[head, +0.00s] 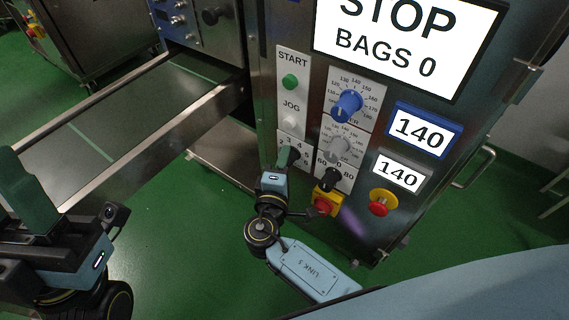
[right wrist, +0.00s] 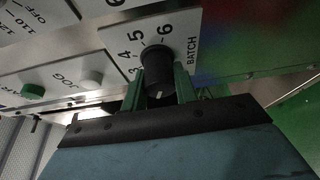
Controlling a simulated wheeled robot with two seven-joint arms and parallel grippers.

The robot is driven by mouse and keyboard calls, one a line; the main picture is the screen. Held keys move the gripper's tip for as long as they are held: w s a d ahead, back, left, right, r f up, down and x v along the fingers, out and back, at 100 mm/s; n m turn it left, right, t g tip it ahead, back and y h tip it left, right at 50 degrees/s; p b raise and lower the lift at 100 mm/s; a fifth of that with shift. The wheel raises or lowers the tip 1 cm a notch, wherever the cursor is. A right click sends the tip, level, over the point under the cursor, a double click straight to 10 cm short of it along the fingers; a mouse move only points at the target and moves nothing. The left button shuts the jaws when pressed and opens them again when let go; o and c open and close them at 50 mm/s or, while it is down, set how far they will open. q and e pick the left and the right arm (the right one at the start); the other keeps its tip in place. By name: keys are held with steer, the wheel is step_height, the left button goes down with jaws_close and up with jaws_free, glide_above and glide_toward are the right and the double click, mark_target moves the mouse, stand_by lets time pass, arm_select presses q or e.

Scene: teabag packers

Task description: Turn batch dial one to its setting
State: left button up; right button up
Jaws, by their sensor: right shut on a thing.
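Batch dial one is a black round knob (right wrist: 157,62) on a white plate (right wrist: 188,24) marked BATCH, with the numbers 3 to 6 visible in the right wrist view. A small white mark shows on the knob's near end; which number it points to I cannot tell. My right gripper (right wrist: 160,88) has its green fingers on both sides of the knob and is shut on it. In the head view my right gripper (head: 287,157) covers most of the dial below the JOG button. My left gripper (head: 20,185) is at the lower left, away from the panel; its opening is unclear.
The panel has a green START button (head: 290,82), a blue knob (head: 347,105), a grey knob (head: 338,148), a black knob (head: 328,179), a red-and-yellow switch (head: 325,204) and a red emergency button (head: 381,204). The screen (head: 408,40) reads STOP, BAGS 0. A conveyor (head: 110,115) lies left.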

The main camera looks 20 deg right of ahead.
steer(key=shift+a, duration=0.1)
stand_by(0.5)
steer(key=o, duration=1)
